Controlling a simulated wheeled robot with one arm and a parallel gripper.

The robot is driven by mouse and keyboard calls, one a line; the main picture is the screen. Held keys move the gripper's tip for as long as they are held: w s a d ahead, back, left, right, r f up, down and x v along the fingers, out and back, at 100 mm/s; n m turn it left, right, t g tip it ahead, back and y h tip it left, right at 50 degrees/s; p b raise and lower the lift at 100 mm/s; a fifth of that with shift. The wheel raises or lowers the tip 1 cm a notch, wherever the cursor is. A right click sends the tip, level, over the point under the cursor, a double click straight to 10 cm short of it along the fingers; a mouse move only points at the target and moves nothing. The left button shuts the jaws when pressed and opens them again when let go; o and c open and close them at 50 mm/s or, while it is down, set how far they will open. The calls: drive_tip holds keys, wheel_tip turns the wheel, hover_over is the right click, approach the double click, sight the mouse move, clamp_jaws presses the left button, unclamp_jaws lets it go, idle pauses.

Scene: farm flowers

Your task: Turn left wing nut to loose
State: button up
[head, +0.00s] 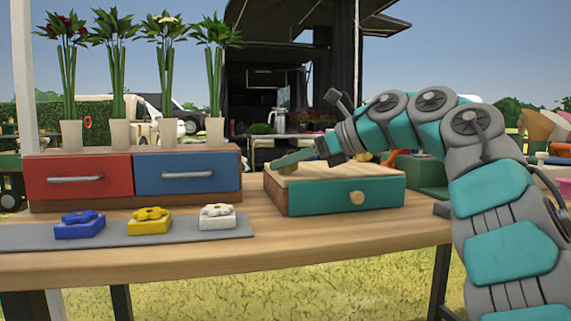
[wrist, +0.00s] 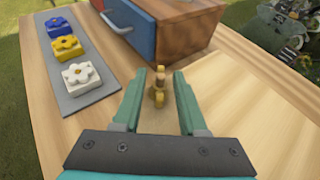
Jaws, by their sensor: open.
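A small brass-coloured upright piece, which looks like a wing nut (wrist: 159,86), shows in the wrist view. It stands between the tips of my open gripper (wrist: 159,72), with a gap on each side. In the head view my gripper (head: 290,160) is low over the left part of the wooden top of the teal drawer box (head: 330,198). The wing nut cannot be made out clearly there. I cannot tell which way its wings point.
A chest with a red drawer (head: 77,187) and a blue drawer (head: 188,185) stands left, with potted flowers on top. Blue (head: 80,228), yellow (head: 149,225) and white (head: 217,222) flower-topped blocks lie on a grey mat (head: 30,238). The front table strip is clear.

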drive_tip(key=shift+w+a+f, duration=0.1)
drive_tip(key=shift+a+f, duration=0.05)
drive_tip(key=shift+a, duration=0.15)
drive_tip(key=shift+c, duration=0.3)
clamp_jaws()
